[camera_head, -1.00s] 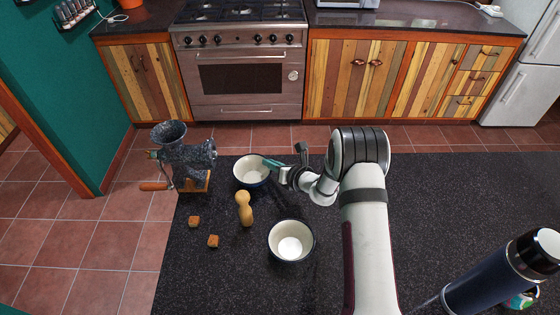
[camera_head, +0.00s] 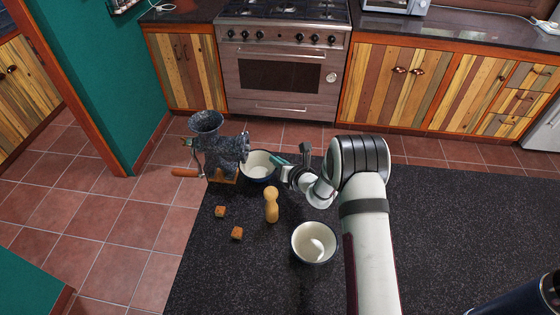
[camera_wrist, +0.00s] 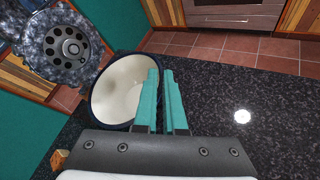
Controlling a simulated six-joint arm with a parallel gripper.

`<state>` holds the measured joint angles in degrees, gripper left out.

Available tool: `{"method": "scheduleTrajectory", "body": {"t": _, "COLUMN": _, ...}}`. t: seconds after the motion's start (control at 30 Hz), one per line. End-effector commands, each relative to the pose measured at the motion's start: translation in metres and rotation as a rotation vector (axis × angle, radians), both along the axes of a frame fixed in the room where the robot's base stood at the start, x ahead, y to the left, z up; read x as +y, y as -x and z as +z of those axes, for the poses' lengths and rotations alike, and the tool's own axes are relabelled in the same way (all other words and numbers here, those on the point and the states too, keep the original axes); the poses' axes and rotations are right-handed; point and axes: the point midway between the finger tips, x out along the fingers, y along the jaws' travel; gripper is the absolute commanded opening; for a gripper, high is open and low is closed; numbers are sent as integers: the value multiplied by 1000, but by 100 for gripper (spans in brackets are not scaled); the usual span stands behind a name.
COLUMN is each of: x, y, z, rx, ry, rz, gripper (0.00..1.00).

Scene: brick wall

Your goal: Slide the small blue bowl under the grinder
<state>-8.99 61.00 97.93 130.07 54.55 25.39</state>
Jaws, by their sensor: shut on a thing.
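The small blue bowl (camera_head: 260,170), white inside with a dark blue outside, stands on the dark worktop just right of the grinder. It also shows in the wrist view (camera_wrist: 112,92). The grey speckled grinder (camera_head: 215,150) stands on a wooden base with its crank to the left. Its outlet end, a plate with holes in the wrist view (camera_wrist: 70,48), overlaps the bowl's left rim in the head view. My gripper (camera_head: 277,160) is shut on the bowl's right rim, one teal finger inside and one outside. The fingers (camera_wrist: 161,78) hide part of that rim.
A second bowl (camera_head: 314,243) stands nearer the front, left of my arm. A wooden pepper mill (camera_head: 271,205) stands between the bowls. Two brown cubes (camera_head: 221,211) (camera_head: 237,233) lie at left. A dark flask (camera_head: 525,298) is at lower right.

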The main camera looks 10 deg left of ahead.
Motion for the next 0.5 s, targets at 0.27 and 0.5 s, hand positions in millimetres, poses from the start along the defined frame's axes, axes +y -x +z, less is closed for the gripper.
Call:
{"method": "scheduleTrajectory", "body": {"t": 0.27, "x": 0, "y": 0, "z": -1, "rx": 0, "ry": 0, "rz": 0, "gripper": 0}}
{"method": "scheduleTrajectory", "body": {"t": 0.5, "x": 0, "y": 0, "z": -4, "rx": -1, "ry": 0, "rz": 0, "gripper": 0}}
